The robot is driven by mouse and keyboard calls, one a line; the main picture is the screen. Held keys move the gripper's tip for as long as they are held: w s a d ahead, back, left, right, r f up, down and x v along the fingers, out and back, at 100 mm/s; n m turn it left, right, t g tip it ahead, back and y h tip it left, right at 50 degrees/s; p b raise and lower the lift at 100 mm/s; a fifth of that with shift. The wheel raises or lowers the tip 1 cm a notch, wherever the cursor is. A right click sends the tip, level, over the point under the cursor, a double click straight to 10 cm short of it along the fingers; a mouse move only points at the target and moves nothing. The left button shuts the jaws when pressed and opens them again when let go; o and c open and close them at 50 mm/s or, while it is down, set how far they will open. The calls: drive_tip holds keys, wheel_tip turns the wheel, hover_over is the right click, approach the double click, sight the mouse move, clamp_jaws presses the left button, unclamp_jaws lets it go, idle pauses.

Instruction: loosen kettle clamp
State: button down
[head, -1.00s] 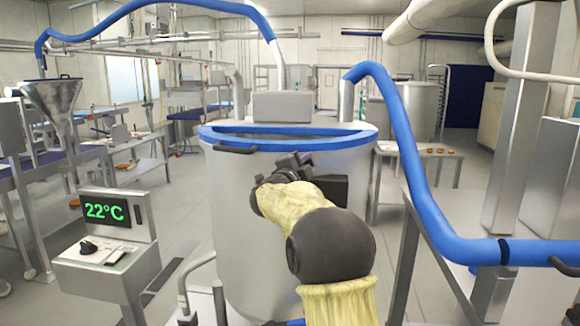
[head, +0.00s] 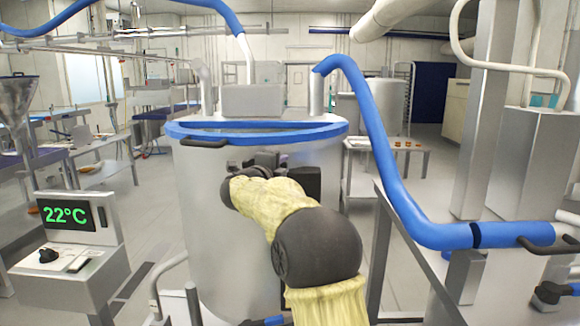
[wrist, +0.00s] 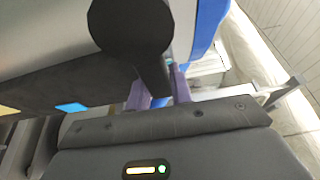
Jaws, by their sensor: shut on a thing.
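The kettle (head: 210,215) is a large steel vessel with a blue rim (head: 335,127) and a grey box on top. My gripper is in front of the kettle's upper wall, just below the rim, in the head view; my own wrist hides its fingertips there. In the wrist view a dark round knob with a lever (wrist: 130,25), which looks like the clamp, stands by the kettle wall. The lever reaches down between the two purplish fingers of my gripper (wrist: 158,92), which are shut on it. How tight the clamp is cannot be told.
A display panel reading 22°C (head: 66,215) stands at the left. A thick blue hose (head: 375,135) runs down at the right to a steel frame. A black handle (head: 205,142) sits on the kettle's rim. Low tables stand behind.

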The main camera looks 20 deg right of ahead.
drive_tip(key=shift+f, duration=0.15)
drive_tip(key=c, duration=1.6)
unclamp_jaws()
drive_tip(key=o, duration=0.4)
drive_tip(key=shift+s+d, duration=0.1)
drive_tip(key=shift+s, duration=0.05)
drive_tip(key=shift+c, duration=0.2)
drive_tip(key=b+v, duration=0.4)
drive_tip(key=v, duration=1.3)
drive_tip(key=shift+a, duration=0.2)
